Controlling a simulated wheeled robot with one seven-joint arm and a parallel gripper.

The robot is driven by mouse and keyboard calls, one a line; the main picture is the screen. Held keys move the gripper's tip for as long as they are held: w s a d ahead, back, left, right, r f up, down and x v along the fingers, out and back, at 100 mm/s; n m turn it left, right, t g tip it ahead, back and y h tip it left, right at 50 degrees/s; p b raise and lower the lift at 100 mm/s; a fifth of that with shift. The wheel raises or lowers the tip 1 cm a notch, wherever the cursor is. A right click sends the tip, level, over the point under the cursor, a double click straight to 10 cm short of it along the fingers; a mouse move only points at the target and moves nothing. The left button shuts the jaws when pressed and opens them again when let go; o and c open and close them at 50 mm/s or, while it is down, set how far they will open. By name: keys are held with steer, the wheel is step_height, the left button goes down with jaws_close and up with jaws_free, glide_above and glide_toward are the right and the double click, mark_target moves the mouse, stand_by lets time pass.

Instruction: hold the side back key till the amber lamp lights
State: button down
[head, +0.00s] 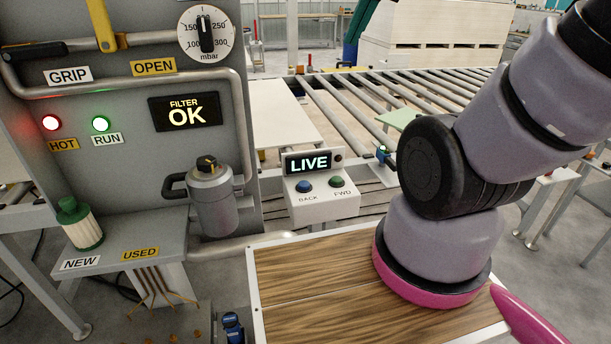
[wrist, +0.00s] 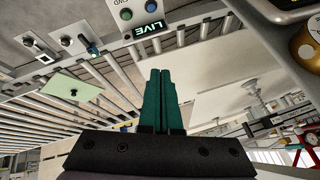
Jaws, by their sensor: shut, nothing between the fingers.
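A small white control box (head: 322,203) stands at the middle of the head view, with a lit LIVE display (head: 308,163). Its blue BACK key (head: 304,186) is on the left and its green FWD key (head: 336,181) on the right. A dark round fitting (head: 338,158) sits beside the display; no amber glow shows on the box. In the wrist view the box is upside down at the top, with the blue key (wrist: 153,13) and green key (wrist: 126,14). My gripper (wrist: 160,72) has its teal fingers shut and empty, apart from the keys. The head view does not show its fingers.
A grey panel (head: 130,100) with a red and a green lamp, a FILTER OK display (head: 185,112) and a canister (head: 211,200) stands left of the box. A roller conveyor (head: 340,105) with a pale sheet (head: 283,115) lies behind it.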

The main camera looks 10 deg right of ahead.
steer(key=w+f+n+g, duration=0.1)
steer(key=w+f+g, duration=0.1)
steer(key=w+f, duration=0.45)
steer(key=n+g, duration=0.3)
steer(key=g, duration=0.1)
glide_above(305, 183)
steer(key=d, duration=0.1)
step_height(305, 183, down, 23)
steer(key=shift+s+d+r+h, duration=0.1)
steer(key=shift+s+r+h, duration=0.1)
steer(key=shift+s+h, duration=0.15)
steer(key=f, duration=0.9)
steer(key=a+f, duration=0.1)
steer(key=f, duration=0.4)
steer(key=shift+w, duration=0.3)
